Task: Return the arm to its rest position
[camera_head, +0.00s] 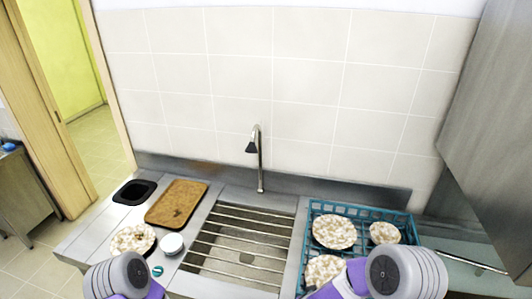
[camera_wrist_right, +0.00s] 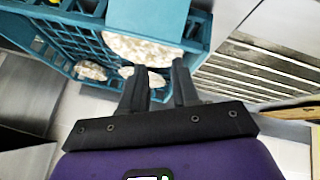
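In the head view my two purple arms with grey joint caps reach in at the bottom edge, one at the left and one at the right. Neither gripper can be made out there. In the right wrist view my right gripper (camera_wrist_right: 159,66) shows two black fingers apart, with nothing clearly held between them. Beyond the fingertips a speckled white plate (camera_wrist_right: 140,46) rests at the blue dish rack (camera_wrist_right: 190,22). Whether the fingers touch the plate cannot be told. My left gripper is out of view.
The teal rack (camera_head: 313,208) right of the sink holds speckled dishes (camera_head: 333,231). The barred sink (camera_head: 240,245) and tap (camera_head: 260,165) are central. A brown board (camera_head: 177,204), black container (camera_head: 134,191), speckled plate (camera_head: 132,239) and white round item (camera_head: 172,243) stand left.

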